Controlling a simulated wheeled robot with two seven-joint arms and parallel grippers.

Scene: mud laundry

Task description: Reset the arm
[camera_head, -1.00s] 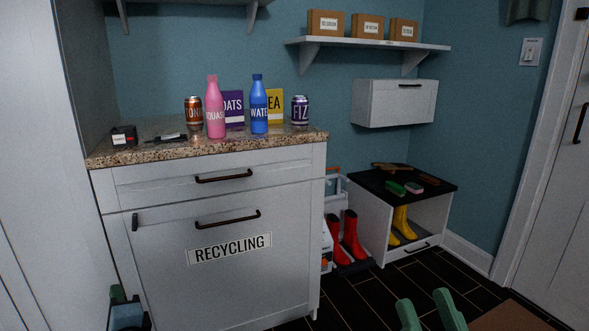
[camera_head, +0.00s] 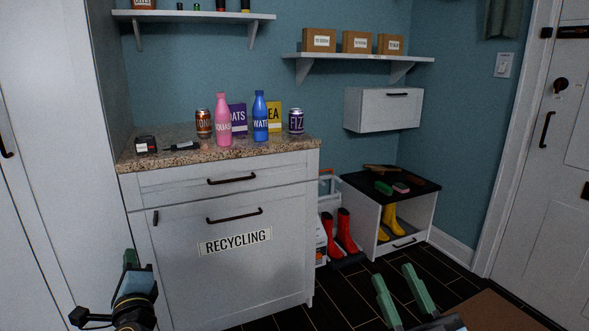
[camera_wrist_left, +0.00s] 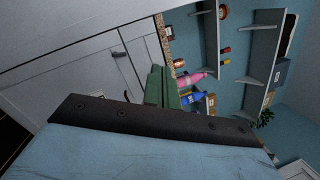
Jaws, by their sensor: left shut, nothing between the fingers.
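My left gripper (camera_head: 131,260) is in front of the recycling cabinet's lower left side in the head view. Its green fingers are closed together with nothing between them; they also show closed in the left wrist view (camera_wrist_left: 160,86). My right gripper (camera_head: 402,292) is at the lower right of the head view, over the dark floor. Its two green fingers stand apart and nothing shows between them.
The recycling cabinet (camera_head: 225,270) has a granite counter (camera_head: 185,156) with a pink bottle (camera_head: 223,120), a blue bottle (camera_head: 260,118), cans and boxes. A low bench (camera_head: 418,182) with boots stands to the right. Dark floor (camera_head: 350,275) lies between.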

